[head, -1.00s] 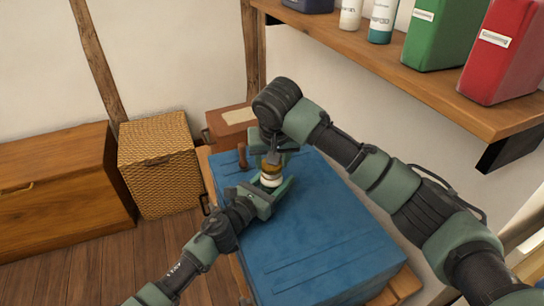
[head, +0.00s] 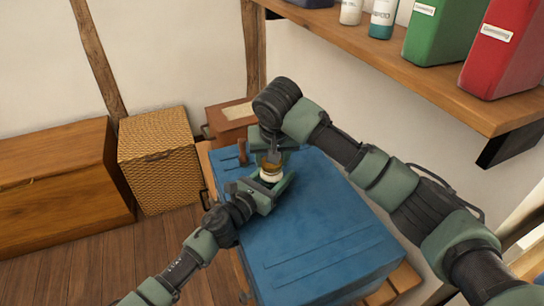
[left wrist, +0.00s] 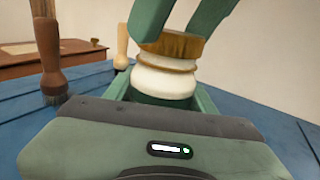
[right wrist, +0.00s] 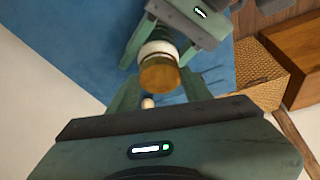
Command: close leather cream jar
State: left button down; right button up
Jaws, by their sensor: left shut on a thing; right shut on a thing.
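The leather cream jar (head: 271,176) has a white body and a gold-brown lid (right wrist: 160,76). It is upright above the blue surface. My left gripper (head: 272,183) is shut around the jar's body from the side; the white body (left wrist: 163,80) shows between its fingers in the left wrist view. My right gripper (head: 270,155) comes from above and is shut on the lid, its fingers (left wrist: 182,25) showing at the lid's sides. The lid is at the jar's mouth and looks slightly offset from the tan ring below. I cannot tell if it is fully seated.
A wooden-handled brush (left wrist: 50,60) and another wooden handle (left wrist: 122,45) stand close by on the blue top (head: 320,235). A brown box (head: 228,122) and a wicker basket (head: 160,160) stand behind. A shelf (head: 420,75) with bottles and binders overhangs at right.

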jog(key=shift+f, duration=0.1)
jog(key=m, duration=0.1)
jog(key=m+h, duration=0.1)
jog(key=m, duration=0.1)
jog(key=shift+a, duration=0.35)
jog(key=m, duration=0.1)
jog(key=m+h, duration=0.1)
jog(key=m, duration=0.1)
jog(key=shift+a+g, duration=0.2)
jog(key=shift+g, duration=0.1)
jog(key=m, duration=0.2)
jog(key=m+g+h, duration=0.1)
jog(key=m, duration=0.1)
jog(key=m+h, duration=0.1)
jog(key=m, duration=0.1)
jog(key=shift+w+a, duration=0.1)
jog(key=shift+w, duration=0.25)
jog(key=shift+m+g+h, duration=0.3)
jog(key=shift+m, duration=0.2)
jog(key=shift+d, duration=0.2)
jog(key=o, duration=1.3)
